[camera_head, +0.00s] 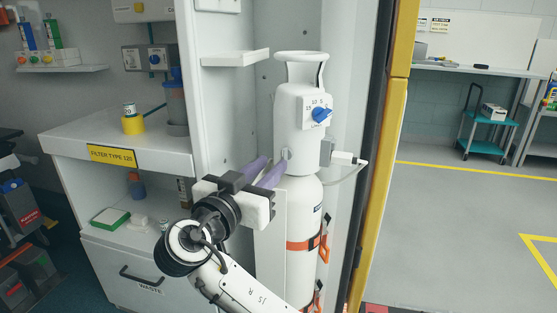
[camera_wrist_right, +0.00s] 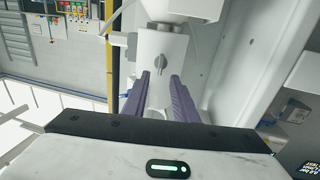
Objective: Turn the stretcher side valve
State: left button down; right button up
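A white gas cylinder (camera_head: 300,210) with a carrying handle on top stands upright in the white cabinet. Its small grey side valve (camera_head: 284,153) is on the left-facing side of its neck. In the right wrist view the side valve (camera_wrist_right: 160,63) is a grey lever, roughly upright. My right gripper (camera_head: 271,170) has purple fingers pointing at the cylinder's neck, just below and left of the valve in the head view. In the wrist view the right gripper (camera_wrist_right: 162,85) is open, with the valve in line with the gap, apparently beyond the fingertips. My left gripper is not in view.
A blue dial (camera_head: 320,114) sits on the cylinder's front, and a grey connector with a hose (camera_head: 345,159) is on its right. A small white shelf (camera_head: 236,58) juts out above my gripper. A counter (camera_head: 110,150) stands left; the yellow door post (camera_head: 390,130) is right.

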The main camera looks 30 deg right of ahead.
aim_at(283, 155)
jog(key=x, duration=0.5)
grip_shut()
